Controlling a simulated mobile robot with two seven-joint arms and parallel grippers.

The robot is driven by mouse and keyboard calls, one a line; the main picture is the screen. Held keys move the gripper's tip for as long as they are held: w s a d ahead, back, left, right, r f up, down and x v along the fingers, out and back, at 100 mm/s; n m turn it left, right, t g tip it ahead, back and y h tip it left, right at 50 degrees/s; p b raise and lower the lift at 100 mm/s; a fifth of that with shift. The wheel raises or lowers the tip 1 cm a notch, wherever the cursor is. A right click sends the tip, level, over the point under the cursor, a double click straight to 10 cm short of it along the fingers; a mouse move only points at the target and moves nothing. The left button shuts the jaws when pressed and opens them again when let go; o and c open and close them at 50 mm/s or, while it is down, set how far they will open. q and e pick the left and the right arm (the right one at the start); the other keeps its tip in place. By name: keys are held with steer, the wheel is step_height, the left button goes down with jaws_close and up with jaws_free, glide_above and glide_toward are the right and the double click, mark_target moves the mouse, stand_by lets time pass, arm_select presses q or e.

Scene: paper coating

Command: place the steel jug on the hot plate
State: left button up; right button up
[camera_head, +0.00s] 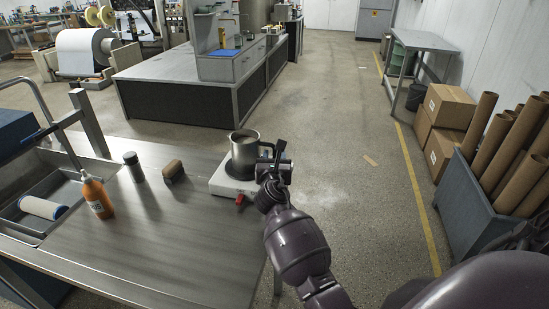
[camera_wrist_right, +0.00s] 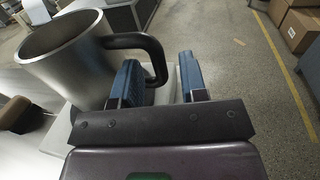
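The steel jug (camera_head: 243,158) stands upright on the white hot plate (camera_head: 222,183) at the table's right end. Its black handle points right. My right gripper (camera_head: 274,168) is at the handle side. In the wrist view the jug (camera_wrist_right: 62,62) fills the left, and the hot plate's pale edge (camera_wrist_right: 56,132) shows below it. My right gripper (camera_wrist_right: 159,60) is open, with one finger inside the handle loop and the other outside. A gap shows between the handle (camera_wrist_right: 157,55) and the outer finger. My left gripper is not in view.
On the steel table (camera_head: 150,245) a brown block (camera_head: 173,169), a dark cylinder (camera_head: 133,167) and an orange bottle (camera_head: 97,196) stand left of the hot plate. A sink tray (camera_head: 75,190) is further left. Floor lies open beyond the table.

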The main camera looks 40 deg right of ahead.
steer(key=shift+r, duration=0.2)
steer(key=shift+s+a+f, duration=0.1)
steer(key=shift+s+a, duration=0.15)
steer(key=shift+s, duration=0.05)
steer(key=v, duration=1)
steer(key=s+a+f+m+g+y, duration=0.1)
steer(key=s+a+f+m+y, duration=0.1)
steer(key=s+f+m, duration=0.4)
steer(key=s+a+f+m+g+y, duration=0.1)
steer(key=s+f+m+y, duration=0.4)
steer(key=m, duration=0.7)
steer(key=s+a+f+m+y, duration=0.2)
steer(key=s+f+m+y, duration=0.1)
steer(key=s+f+m, duration=0.6)
steer(key=s, duration=0.3)
steer(key=shift+a+m+g+y+p, duration=0.3)
steer(key=shift+g, duration=0.1)
